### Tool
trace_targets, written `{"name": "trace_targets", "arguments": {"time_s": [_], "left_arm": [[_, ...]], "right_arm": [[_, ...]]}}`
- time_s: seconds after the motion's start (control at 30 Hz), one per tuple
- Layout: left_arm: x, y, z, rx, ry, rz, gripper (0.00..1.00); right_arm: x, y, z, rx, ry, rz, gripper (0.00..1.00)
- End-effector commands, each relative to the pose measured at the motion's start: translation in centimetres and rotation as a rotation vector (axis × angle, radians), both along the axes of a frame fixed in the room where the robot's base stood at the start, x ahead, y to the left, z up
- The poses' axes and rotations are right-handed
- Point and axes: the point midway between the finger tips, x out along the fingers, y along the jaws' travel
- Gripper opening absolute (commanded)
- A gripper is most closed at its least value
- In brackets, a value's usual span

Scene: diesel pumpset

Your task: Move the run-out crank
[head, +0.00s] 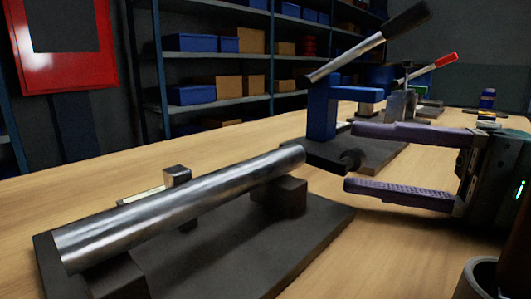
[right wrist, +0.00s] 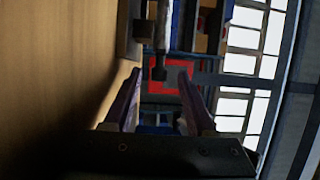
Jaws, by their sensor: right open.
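A bright steel shaft (head: 180,205) lies across dark supports on a dark base plate (head: 240,255) in the head view. My left gripper is not in view.
A blue press (head: 322,105) with a black-handled lever stands behind the knob, close to my gripper. A red-handled clamp (head: 435,65) is further back. A dark cup-like thing (head: 480,275) is at the lower right. Wooden bench is bare at the left. Shelves (head: 215,55) stand behind.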

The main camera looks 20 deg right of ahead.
Motion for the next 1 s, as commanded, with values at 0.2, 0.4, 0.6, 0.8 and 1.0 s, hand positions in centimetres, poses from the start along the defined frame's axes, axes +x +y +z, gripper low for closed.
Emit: {"name": "trace_targets", "arguments": {"time_s": [0.2,0.4,0.6,0.8,1.0], "left_arm": [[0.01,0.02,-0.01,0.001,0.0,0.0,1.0],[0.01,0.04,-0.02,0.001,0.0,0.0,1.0],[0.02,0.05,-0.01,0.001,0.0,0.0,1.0],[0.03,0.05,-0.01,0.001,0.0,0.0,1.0],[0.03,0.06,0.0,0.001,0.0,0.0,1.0]], "right_arm": [[0.01,0.06,-0.01,0.0,0.0,0.001,0.57],[0.0,0.04,-0.02,0.001,0.001,0.001,0.34],[-0.01,0.04,-0.01,0.001,0.001,0.001,0.12],[-0.01,0.04,0.01,0.001,0.001,0.001,0.0],[-0.01,0.04,0.03,0.001,0.0,0.001,0.0]]}}
